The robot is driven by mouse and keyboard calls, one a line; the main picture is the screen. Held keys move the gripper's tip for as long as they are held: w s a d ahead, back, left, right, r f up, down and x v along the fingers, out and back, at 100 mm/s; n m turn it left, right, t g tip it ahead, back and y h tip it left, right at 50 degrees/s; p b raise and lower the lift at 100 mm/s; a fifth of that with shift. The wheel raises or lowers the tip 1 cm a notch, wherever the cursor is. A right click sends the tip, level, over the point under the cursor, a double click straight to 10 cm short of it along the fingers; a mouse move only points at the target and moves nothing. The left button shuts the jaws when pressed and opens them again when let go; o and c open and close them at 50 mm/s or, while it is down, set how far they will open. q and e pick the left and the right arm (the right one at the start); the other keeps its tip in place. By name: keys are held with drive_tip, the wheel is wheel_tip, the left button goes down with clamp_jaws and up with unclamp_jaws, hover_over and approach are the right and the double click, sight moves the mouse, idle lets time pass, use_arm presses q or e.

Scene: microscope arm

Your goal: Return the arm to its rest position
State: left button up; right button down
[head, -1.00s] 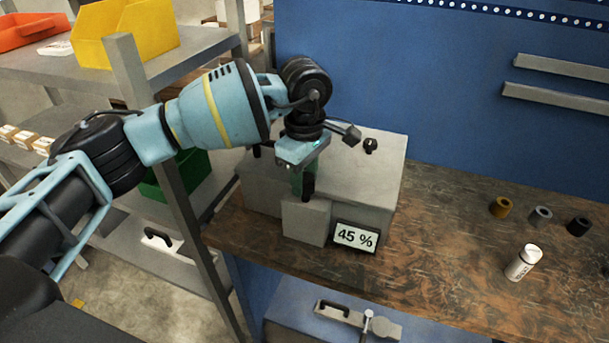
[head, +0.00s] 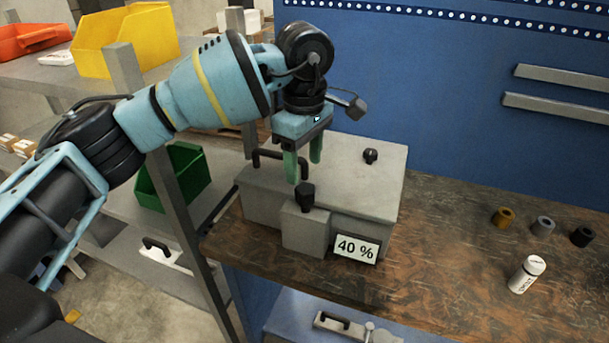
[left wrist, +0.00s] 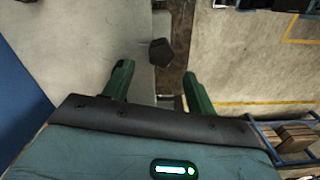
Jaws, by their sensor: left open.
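My left arm comes in from the left in the head view. Its gripper (head: 303,168) is open and empty, with two green fingers pointing down. It hangs above a grey box-shaped device (head: 345,165) on the wooden bench. A small black knob (head: 305,194) stands on the lower front block of the device, just below the fingers and apart from them. In the left wrist view the knob (left wrist: 160,52) shows beyond the two spread fingertips (left wrist: 157,82). My right gripper is not in view.
The bench (head: 440,250) holds a white bottle (head: 527,274) and several small rings on the right. Shelves with a yellow bin (head: 130,40) and green bin (head: 185,175) stand at left.

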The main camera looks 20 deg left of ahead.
use_arm(q)
drive_tip(key=shift+r, duration=0.65)
